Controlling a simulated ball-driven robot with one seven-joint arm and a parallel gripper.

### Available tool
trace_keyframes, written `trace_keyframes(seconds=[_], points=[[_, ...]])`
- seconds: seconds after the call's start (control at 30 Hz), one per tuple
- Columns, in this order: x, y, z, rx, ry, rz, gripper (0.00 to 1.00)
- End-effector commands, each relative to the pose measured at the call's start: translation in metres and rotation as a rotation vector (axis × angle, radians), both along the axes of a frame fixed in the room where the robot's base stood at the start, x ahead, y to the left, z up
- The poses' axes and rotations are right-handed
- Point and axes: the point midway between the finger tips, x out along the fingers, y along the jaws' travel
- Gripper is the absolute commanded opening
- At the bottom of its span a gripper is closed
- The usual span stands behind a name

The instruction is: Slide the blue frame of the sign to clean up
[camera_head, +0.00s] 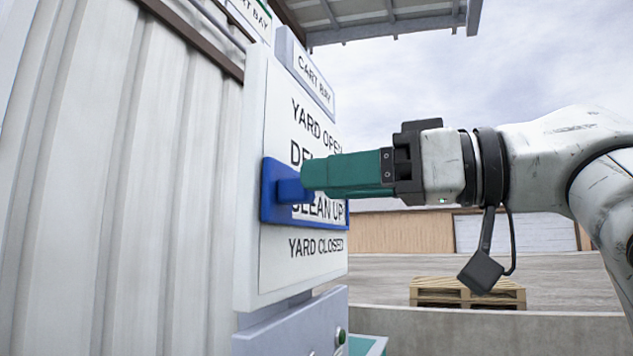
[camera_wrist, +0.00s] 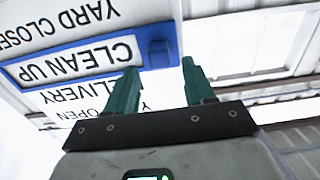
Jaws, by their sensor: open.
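The white sign board (camera_head: 263,262) lists YARD OPEN, DELIVERY, CLEAN UP and YARD CLOSED from top to bottom. The blue frame (camera_head: 269,213) sits around the CLEAN UP line; it also shows in the wrist view, upside down, around CLEAN UP (camera_wrist: 148,36). A blue knob (camera_head: 290,190) sticks out from the frame's left end. My gripper (camera_head: 304,177) has teal fingers pointing at the sign, with the tips by the knob. In the wrist view my gripper (camera_wrist: 159,66) is open, with the knob (camera_wrist: 158,53) between and just beyond the fingertips. I cannot tell whether a finger touches it.
A corrugated wall (camera_head: 130,190) stands left of the sign. A CART BAY plate (camera_head: 313,76) is above the board, and a grey box with a green button (camera_head: 341,337) is below it. A wooden pallet (camera_head: 467,292) lies in the open yard behind a low wall.

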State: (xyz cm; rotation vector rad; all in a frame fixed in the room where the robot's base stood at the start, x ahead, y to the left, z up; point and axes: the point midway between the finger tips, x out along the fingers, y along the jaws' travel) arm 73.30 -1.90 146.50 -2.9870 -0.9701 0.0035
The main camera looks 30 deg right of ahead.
Motion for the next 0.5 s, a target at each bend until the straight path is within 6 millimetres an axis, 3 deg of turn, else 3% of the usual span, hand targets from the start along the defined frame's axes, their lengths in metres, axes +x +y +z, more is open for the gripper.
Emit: trace_keyframes(seconds=[0.3,0.5], points=[[-0.047,-0.035,0.000,0.001,-0.001,-0.001,0.53],[-0.061,-0.045,0.000,0.001,0.001,0.000,0.53]])
